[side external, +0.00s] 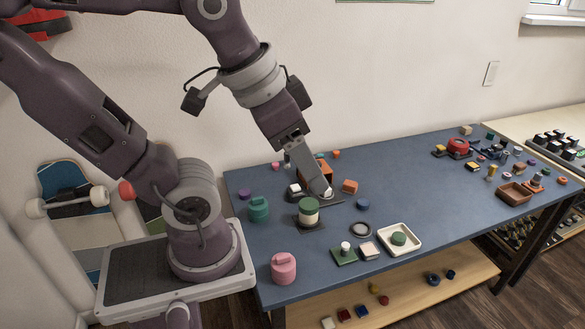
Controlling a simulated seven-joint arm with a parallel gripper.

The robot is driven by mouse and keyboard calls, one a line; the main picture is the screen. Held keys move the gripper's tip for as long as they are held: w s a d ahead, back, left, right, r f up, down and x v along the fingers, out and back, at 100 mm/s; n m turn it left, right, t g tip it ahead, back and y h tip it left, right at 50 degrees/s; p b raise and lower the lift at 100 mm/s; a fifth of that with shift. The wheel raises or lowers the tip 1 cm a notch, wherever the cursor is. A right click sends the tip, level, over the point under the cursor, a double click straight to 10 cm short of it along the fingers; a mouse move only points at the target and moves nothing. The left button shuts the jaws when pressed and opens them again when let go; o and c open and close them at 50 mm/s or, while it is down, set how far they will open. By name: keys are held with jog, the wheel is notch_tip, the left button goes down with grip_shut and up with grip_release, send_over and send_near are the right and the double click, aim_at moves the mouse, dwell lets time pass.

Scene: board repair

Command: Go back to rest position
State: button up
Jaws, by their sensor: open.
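My gripper (325,192) is at the end of my arm, low over the left half of the blue table (330,263). Its fingertips are close to a small white piece beside an orange block (350,186). I cannot tell whether they touch it. The fingers look narrow from this side, and nothing is clearly held between them. An orange box (317,169) is partly hidden behind the gripper.
Several small parts and a brown tray (514,194) lie at the right. The table's middle is mostly clear.

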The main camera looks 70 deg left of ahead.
jog(key=shift+s+f, duration=0.25)
jog(key=shift+s, duration=0.25)
jog(key=shift+s+f, duration=0.25)
jog(key=shift+s, duration=0.25)
dwell(0.5)
